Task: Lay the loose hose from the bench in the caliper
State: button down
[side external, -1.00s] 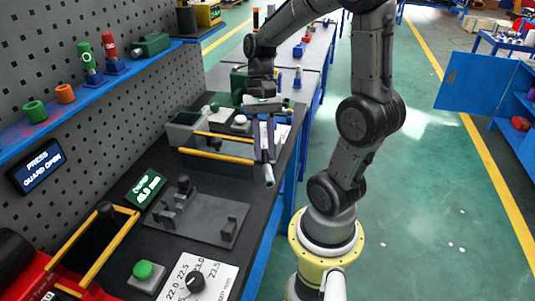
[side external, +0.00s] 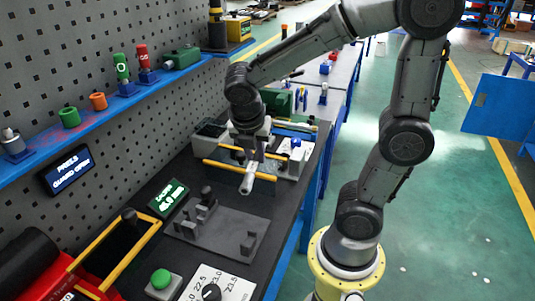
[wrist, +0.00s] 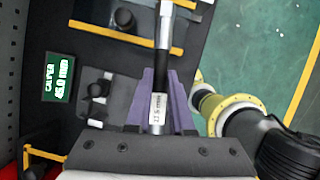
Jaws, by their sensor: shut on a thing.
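My gripper (wrist: 166,105) is shut on the loose hose (wrist: 164,50). The hose has a dark body, a bright metal end and a white label that seems to read 17.5 mm. In the side view its pale end (side external: 247,184) points toward the camera, above the bench. The caliper (side external: 225,234) is a grey plate with dark upright posts on the bench, in front of the hose. It also shows in the wrist view (wrist: 119,99), left of my gripper and partly hidden. Its green display (wrist: 58,78) reads 45.0 mm.
A yellow-railed tray (side external: 228,181) lies behind the caliper. A red machine with a yellow-railed guard (side external: 130,262), a green button (side external: 161,279) and a dial panel (side external: 221,285) stand in front. A pegboard with a blue shelf (side external: 90,133) bounds the left.

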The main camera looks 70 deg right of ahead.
jog(key=w+a+f+n+t+y, duration=0.2)
jog(key=w+a+n, duration=0.1)
jog(key=a+n, duration=0.3)
jog(key=w+a+f+n+t+y, duration=0.1)
jog(key=w+a+n+y, duration=0.1)
jog(key=a+n, duration=0.4)
jog(key=w+n, duration=0.1)
jog(key=n, duration=0.3)
jog(key=shift+w+a+f+t+y, duration=0.2)
jog(key=shift+w+f+t+y, duration=0.1)
jog(key=shift+f+t, duration=0.1)
jog(key=shift+f, duration=4.25)
jog(key=c, duration=0.7)
grip_release()
